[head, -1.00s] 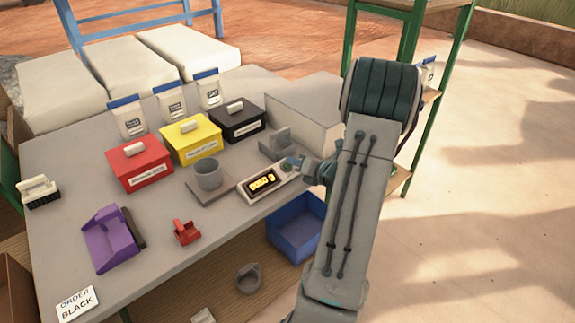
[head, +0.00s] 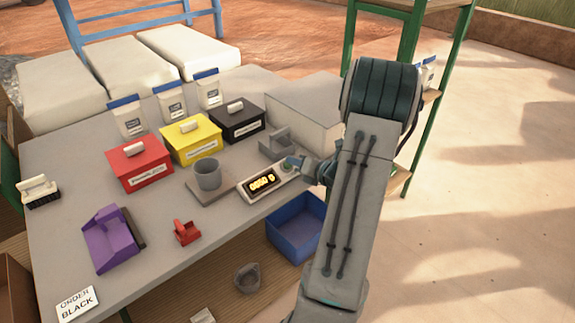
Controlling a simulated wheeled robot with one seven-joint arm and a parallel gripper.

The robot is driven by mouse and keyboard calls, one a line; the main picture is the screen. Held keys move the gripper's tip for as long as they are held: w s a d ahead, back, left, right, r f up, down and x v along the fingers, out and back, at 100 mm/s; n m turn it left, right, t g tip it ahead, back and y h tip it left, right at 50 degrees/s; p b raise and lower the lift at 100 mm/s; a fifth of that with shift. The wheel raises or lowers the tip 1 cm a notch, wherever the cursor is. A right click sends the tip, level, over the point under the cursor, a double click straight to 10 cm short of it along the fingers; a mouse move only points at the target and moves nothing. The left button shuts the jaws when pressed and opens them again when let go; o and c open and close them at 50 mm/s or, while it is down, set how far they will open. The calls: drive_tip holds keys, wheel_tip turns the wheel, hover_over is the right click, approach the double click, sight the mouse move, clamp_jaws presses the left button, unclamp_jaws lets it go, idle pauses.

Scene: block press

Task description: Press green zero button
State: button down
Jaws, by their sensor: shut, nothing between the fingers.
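The scale (head: 252,186) stands on the table near its right front edge. Its dark display (head: 263,182) shows lit yellow digits, too small to read surely. The green zero button (head: 287,167) is at the right end of the display unit and is partly hidden. A grey cup (head: 208,176) stands on the scale's plate. My gripper (head: 295,162) is shut and empty, with its tip at or just above the button. I cannot tell whether it touches the button.
Red (head: 139,163), yellow (head: 191,139) and black (head: 236,119) lidded boxes stand behind the scale. A grey holder (head: 277,145) is close behind my gripper. A blue bin (head: 297,228) is below the table edge.

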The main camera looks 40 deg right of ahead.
drive_tip(key=shift+f, duration=0.1)
drive_tip(key=shift+w+f+b, duration=0.25)
drive_tip(key=shift+b, duration=0.05)
drive_tip(key=shift+w+f+b, duration=0.25)
drive_tip(key=shift+f+b, duration=0.1)
drive_tip(key=shift+f, duration=0.1)
idle(0.7)
idle(0.4)
drive_tip(key=shift+s+r+p, duration=0.5)
drive_tip(key=shift+r+p, duration=0.2)
drive_tip(key=shift+r, duration=0.1)
drive_tip(key=shift+r, duration=0.1)
drive_tip(key=s+r+p, duration=0.1)
drive_tip(key=r, duration=0.1)
drive_tip(key=s+r+p, duration=0.1)
drive_tip(key=r+p, duration=0.1)
drive_tip(key=shift+s+d+p, duration=0.1)
drive_tip(key=shift+s+p, duration=0.1)
drive_tip(key=shift+p, duration=0.1)
